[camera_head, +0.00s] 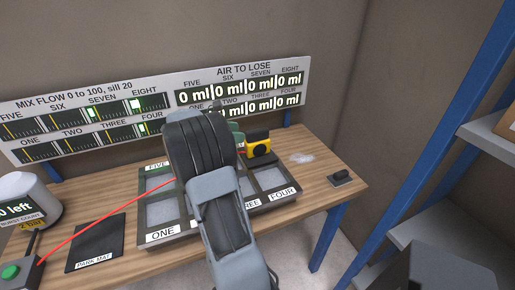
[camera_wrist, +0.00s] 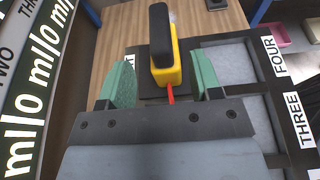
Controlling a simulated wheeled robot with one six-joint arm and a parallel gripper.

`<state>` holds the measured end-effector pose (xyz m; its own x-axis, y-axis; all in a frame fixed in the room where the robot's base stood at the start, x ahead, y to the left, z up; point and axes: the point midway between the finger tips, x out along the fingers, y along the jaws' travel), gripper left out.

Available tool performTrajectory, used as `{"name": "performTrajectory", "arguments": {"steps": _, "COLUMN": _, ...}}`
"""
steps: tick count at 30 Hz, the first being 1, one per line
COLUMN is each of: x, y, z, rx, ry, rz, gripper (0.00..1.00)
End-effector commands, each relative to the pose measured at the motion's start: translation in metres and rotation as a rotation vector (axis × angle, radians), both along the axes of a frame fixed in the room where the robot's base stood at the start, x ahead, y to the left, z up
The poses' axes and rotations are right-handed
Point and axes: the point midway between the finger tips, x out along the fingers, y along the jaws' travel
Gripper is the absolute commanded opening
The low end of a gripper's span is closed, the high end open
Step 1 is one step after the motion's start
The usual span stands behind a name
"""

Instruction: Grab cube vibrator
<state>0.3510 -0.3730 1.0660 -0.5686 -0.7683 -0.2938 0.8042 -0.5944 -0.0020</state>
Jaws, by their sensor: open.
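The cube vibrator, taken to be the yellow block with a black handle (camera_head: 258,146), stands at the back right edge of the numbered tray (camera_head: 282,204). In the wrist view the yellow-and-black vibrator (camera_wrist: 170,62) appears upright between and just beyond the fingertips. My gripper (camera_wrist: 162,82) is open, with a green pad on each side of it and a visible gap on both sides. In the head view my arm hides most of the gripper; only a bit of green finger shows left of the vibrator. Whether the pads reach it in depth I cannot tell.
Display panels (camera_head: 240,90) stand behind the wooden table (camera_head: 318,160). A red line runs from a grey box with a green button (camera_head: 12,272) towards the vibrator. A black mat (camera_head: 95,243) lies left, a small dark object (camera_head: 342,178) right. A blue-framed shelf (camera_head: 440,130) stands right.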

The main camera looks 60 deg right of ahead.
Motion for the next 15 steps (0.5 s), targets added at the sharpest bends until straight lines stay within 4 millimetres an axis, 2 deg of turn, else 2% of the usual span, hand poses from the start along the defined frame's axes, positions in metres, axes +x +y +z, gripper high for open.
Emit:
{"name": "performTrajectory", "arguments": {"steps": 3, "x": -0.009, "y": -0.012, "z": -0.005, "rx": 0.000, "ry": 0.000, "rz": -0.002, "gripper": 0.58}}
{"name": "performTrajectory", "arguments": {"steps": 11, "x": -0.017, "y": -0.022, "z": -0.009, "rx": 0.001, "ry": -0.002, "rz": -0.001, "gripper": 0.58}}
{"name": "performTrajectory", "arguments": {"steps": 15, "x": -0.028, "y": -0.036, "z": -0.015, "rx": 0.001, "ry": 0.000, "rz": -0.003, "gripper": 0.58}}
